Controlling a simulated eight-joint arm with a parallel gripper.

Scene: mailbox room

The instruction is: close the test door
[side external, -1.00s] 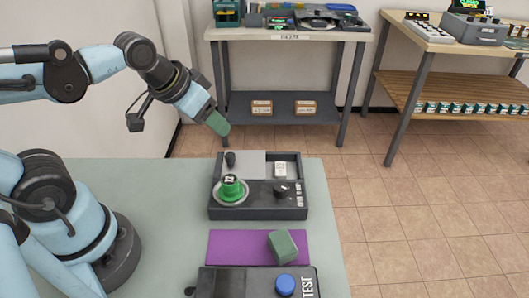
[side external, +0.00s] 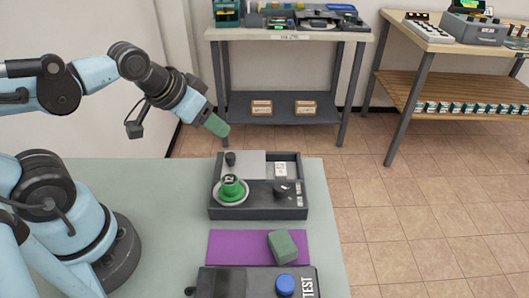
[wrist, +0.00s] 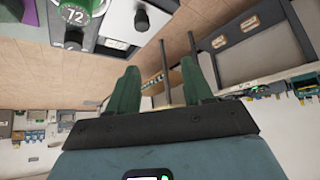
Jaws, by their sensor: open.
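A dark box marked TEST (side external: 307,287) lies at the bottom edge of the side view, partly cut off. It has a blue button (side external: 285,284) and a dark panel (side external: 230,284) on its left with a small black knob (side external: 190,291). Behind it, a grey box (side external: 258,213) has a light grey sliding panel (side external: 245,163) with a black knob, beside a recess showing a white piece. I cannot tell for sure which panel is the test door. My gripper (side external: 216,126) is in the air above and behind the grey box. In the wrist view its green fingers (wrist: 159,77) are apart and empty.
A green dial (side external: 232,188) and a black knob (side external: 281,190) stand up from the grey box. A green block (side external: 282,246) rests on a purple mat (side external: 232,247) between the boxes. Shelved tables (side external: 288,35) stand behind. The table's left middle is clear.

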